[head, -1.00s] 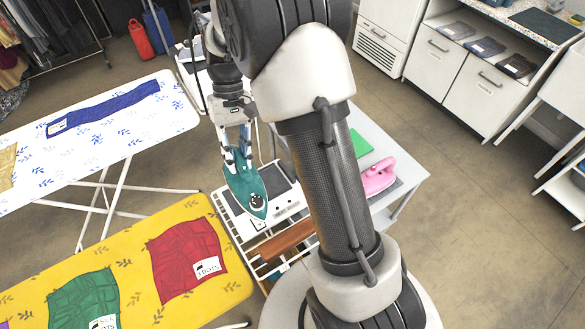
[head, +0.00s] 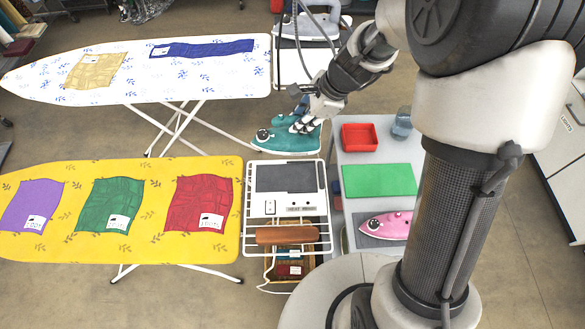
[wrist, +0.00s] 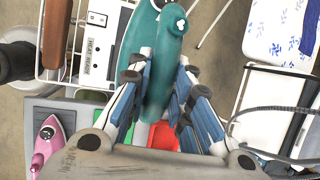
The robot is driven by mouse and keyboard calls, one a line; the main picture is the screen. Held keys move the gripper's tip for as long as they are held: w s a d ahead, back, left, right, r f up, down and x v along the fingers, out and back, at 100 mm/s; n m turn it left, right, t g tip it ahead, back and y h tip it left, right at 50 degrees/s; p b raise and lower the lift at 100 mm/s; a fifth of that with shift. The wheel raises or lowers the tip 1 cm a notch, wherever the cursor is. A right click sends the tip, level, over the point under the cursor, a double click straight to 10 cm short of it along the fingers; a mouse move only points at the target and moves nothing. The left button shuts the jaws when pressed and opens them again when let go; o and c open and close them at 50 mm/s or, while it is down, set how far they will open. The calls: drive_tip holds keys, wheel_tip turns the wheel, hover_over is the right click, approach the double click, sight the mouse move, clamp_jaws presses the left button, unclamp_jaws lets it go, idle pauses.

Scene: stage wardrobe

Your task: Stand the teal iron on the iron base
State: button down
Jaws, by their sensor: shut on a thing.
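The teal iron (head: 284,141) hangs in my gripper (head: 306,122) in the head view, nose to the left. It is just beyond the far end of a white wire rack. In the wrist view the iron (wrist: 158,48) lies between the blue-padded fingers of my gripper (wrist: 160,82), which are closed on its handle; the fingers hide part of it. The iron base (head: 285,208), a white unit with a dark grey plate and a small printed label, sits on the rack. Its plate is bare, and the iron is apart from it.
A side table holds a pink iron (head: 386,226) on a grey mat, a green mat (head: 379,181), a red tray (head: 360,138) and a blue-grey cup (head: 402,120). A brown roll (head: 286,235) lies on the rack's near end. Yellow (head: 140,180) and white (head: 40,78) ironing boards stand left.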

wheel_tip(320, 180, down, 19)
drive_tip(key=b, duration=0.7)
drive_tip(key=shift+b, duration=0.4)
drive_tip(key=shift+d+r, duration=0.1)
drive_tip(key=shift+r, duration=0.05)
drive_tip(key=c, duration=1.9)
unclamp_jaws()
drive_tip(key=shift+f, duration=0.2)
drive_tip(key=o, duration=0.5)
